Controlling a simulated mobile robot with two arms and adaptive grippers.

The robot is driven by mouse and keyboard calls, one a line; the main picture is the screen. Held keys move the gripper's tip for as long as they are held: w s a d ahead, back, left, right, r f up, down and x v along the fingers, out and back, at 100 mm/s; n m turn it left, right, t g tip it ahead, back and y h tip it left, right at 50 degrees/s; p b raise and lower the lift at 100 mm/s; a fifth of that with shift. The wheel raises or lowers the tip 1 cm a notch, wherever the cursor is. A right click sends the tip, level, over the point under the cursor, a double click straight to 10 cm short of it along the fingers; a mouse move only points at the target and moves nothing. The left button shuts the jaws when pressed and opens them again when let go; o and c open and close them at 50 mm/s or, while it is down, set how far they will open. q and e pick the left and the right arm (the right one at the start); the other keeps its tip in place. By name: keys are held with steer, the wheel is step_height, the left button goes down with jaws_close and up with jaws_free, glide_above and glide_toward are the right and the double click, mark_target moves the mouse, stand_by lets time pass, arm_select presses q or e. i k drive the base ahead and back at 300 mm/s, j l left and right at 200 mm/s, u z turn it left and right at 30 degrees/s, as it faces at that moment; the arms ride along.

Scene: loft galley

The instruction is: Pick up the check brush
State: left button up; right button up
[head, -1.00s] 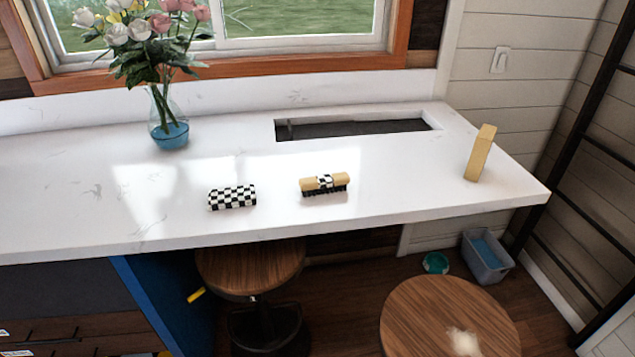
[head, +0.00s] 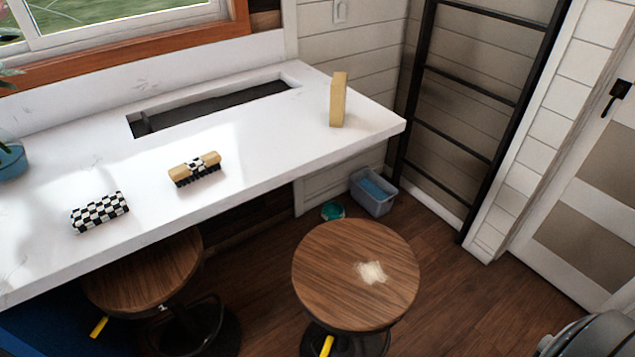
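A brush (head: 195,168) with a tan wooden back, a black-and-white check band round its middle and dark bristles lies bristles down on the white counter. To its left, nearer the front edge, lies a block (head: 100,212) covered all over in black-and-white check; no bristles can be made out on it. Neither of my grippers is in view, and nothing touches either object.
A plain tan block (head: 338,99) stands upright near the right end of the white counter (head: 270,140). A dark recess (head: 210,107) lies behind the brush. Two round wooden stools (head: 330,270) stand below the front edge. A grey-blue bin (head: 374,192) and teal bowl (head: 333,211) are on the floor.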

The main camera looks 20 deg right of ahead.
mark_target(192, 169)
steer(key=j+z, duration=0.75)
